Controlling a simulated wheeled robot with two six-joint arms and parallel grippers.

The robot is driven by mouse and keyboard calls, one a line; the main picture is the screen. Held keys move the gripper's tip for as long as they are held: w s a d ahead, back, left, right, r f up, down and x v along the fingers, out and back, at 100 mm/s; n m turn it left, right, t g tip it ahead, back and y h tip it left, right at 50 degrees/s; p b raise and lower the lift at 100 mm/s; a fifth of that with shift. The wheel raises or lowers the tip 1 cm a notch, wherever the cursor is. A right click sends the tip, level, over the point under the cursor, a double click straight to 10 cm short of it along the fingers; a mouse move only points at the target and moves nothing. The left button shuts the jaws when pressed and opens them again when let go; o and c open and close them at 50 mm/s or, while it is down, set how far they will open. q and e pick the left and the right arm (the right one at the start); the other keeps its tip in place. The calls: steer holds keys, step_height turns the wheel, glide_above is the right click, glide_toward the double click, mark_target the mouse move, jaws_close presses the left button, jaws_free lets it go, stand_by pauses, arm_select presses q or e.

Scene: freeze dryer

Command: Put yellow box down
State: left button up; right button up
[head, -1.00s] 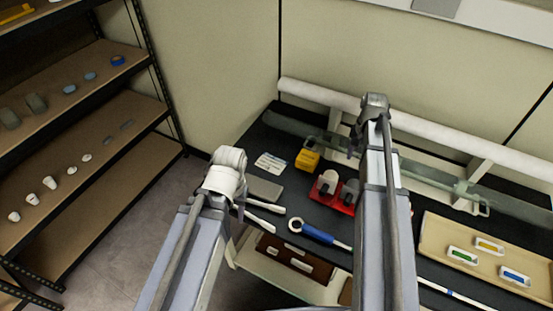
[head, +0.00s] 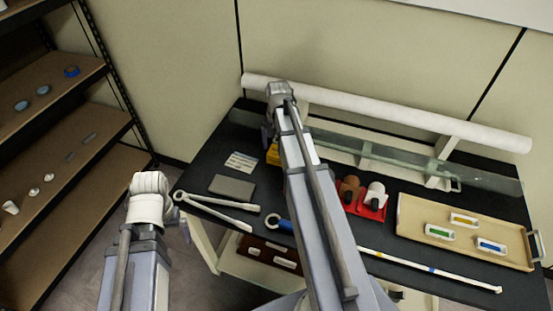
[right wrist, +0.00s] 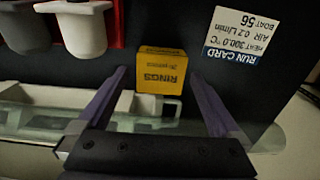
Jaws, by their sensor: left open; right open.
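The yellow box (head: 272,156), marked RINGS, stands on the black tabletop beside a white card. In the head view my right arm hides part of it. In the right wrist view the box (right wrist: 162,68) lies between the fingertips of my right gripper (right wrist: 158,76), which is open, with gaps visible on both sides. In the head view my right gripper (head: 268,137) is mostly hidden by its own arm, at the back of the box. My left gripper (head: 185,231) is low in front of the table's left end, its fingers mostly hidden by the wrist.
A run card (head: 241,162), grey plate (head: 232,187) and tongs (head: 218,208) lie left of the box. A red holder (head: 369,210) with cups and a tan tray (head: 410,226) stand right. A glass tube (head: 400,163) runs behind. Shelves (head: 60,130) stand far left.

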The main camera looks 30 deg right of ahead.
steer(key=shift+w+d+f+b, duration=0.1)
steer(key=shift+w+f+b, duration=0.05)
steer(key=shift+f+b, duration=1.2)
steer(key=shift+w+f+b, duration=0.1)
steer(key=shift+f+b, duration=1.15)
steer(key=shift+f, duration=0.15)
steer(key=shift+r, duration=0.1)
steer(key=shift+c, duration=0.2)
steer(key=c, duration=1)
